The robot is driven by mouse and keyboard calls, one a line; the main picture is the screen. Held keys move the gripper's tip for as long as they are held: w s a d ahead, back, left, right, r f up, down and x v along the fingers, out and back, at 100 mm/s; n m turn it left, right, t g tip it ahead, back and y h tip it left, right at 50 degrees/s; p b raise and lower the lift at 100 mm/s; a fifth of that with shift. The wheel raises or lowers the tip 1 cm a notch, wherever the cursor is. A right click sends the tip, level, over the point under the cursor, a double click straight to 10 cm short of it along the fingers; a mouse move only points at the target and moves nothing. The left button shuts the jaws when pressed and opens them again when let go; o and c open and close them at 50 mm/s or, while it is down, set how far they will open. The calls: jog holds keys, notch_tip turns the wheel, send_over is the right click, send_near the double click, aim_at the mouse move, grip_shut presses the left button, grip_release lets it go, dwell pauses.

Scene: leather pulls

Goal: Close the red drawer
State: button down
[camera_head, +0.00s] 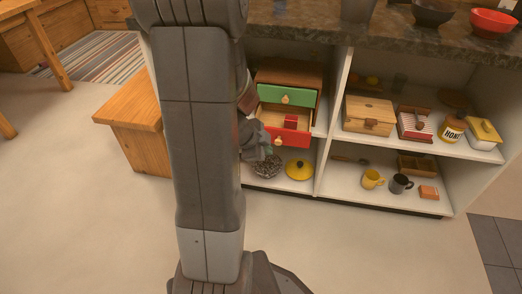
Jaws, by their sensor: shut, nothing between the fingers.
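The small wooden chest (291,72) stands on the upper shelf of the open unit. Its red drawer (290,138) is pulled out, with a light leather pull on its front and a red block (291,122) inside. The green drawer (286,95) above it looks shut and has a similar pull. My gripper (263,148) is shut and empty, just left of the red drawer's front. I cannot tell whether it touches the drawer. My arm hides the area further left.
Below are a glass-like bowl (267,168) and a yellow lid (299,169). A white upright divider (334,125) stands right of the chest. A wooden bench (139,122) is behind my arm at left. The floor in front is clear.

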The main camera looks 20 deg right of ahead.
jog(key=w+d+f+b, duration=0.3)
jog(key=w+d, duration=0.1)
jog(key=shift+w+d+f, duration=0.15)
jog(key=shift+w+d, duration=0.05)
jog(key=shift+d, duration=0.1)
jog(key=p, duration=1.3)
send_near(283, 123)
jog(key=shift+s+d+f, duration=1.1)
jog(key=shift+s+f, duration=0.05)
jog(key=shift+s, duration=0.1)
jog(key=shift+w+d+f+p, duration=0.1)
jog(key=shift+w+d+p, duration=0.15)
jog(key=shift+w+p, duration=0.3)
jog(key=shift+w+d+f+p, duration=0.15)
jog(key=shift+w+d+p, duration=0.2)
jog(key=shift+p, duration=0.3)
jog(key=shift+w, duration=0.1)
